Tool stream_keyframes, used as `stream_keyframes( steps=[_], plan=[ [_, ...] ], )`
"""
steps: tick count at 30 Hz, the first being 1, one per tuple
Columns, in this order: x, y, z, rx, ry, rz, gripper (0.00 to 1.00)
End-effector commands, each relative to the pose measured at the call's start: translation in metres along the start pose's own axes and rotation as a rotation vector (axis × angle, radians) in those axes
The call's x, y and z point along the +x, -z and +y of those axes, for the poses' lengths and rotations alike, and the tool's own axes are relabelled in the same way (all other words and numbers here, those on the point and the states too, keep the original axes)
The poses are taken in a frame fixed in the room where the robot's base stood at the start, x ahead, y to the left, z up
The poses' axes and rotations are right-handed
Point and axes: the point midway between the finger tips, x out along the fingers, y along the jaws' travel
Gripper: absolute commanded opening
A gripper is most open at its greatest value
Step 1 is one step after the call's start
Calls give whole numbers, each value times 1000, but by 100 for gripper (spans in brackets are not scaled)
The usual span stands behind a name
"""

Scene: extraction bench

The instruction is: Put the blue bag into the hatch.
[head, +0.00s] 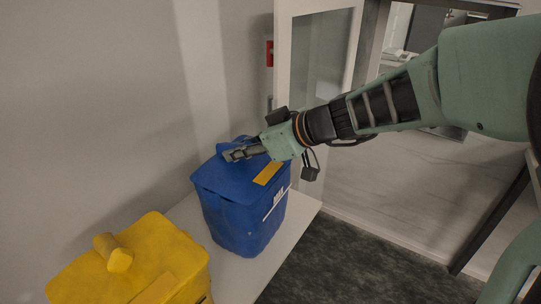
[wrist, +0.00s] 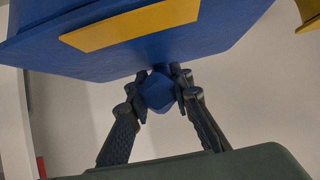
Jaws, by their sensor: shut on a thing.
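The blue bag (head: 240,215) is a boxy blue container with a yellow label and a small white marking, at the centre left of the head view. It appears upright on a white bench top; whether its base touches the bench is not clear. My gripper (head: 240,153) reaches over its top from the right. In the wrist view the blue bag (wrist: 225,30) fills the top, and my gripper's fingers (wrist: 160,85) are closed around its blue knob (wrist: 158,93). I cannot tell which opening is the hatch.
A yellow container (head: 160,255) with a knob on top stands close at the lower left. The bench (head: 300,205) ends just right of the blue bag, with dark floor beyond. A white-framed glass panel (head: 318,70) stands behind, with a red item (head: 269,53) beside it.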

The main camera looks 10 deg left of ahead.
Motion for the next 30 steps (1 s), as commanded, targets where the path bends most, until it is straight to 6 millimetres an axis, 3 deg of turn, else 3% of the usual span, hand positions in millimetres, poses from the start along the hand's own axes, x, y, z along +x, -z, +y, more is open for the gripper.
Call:
stream_keyframes(
  steps=[30],
  plan=[
    [-17, 28, 0, -2, -2, 5, 0]
  ],
)
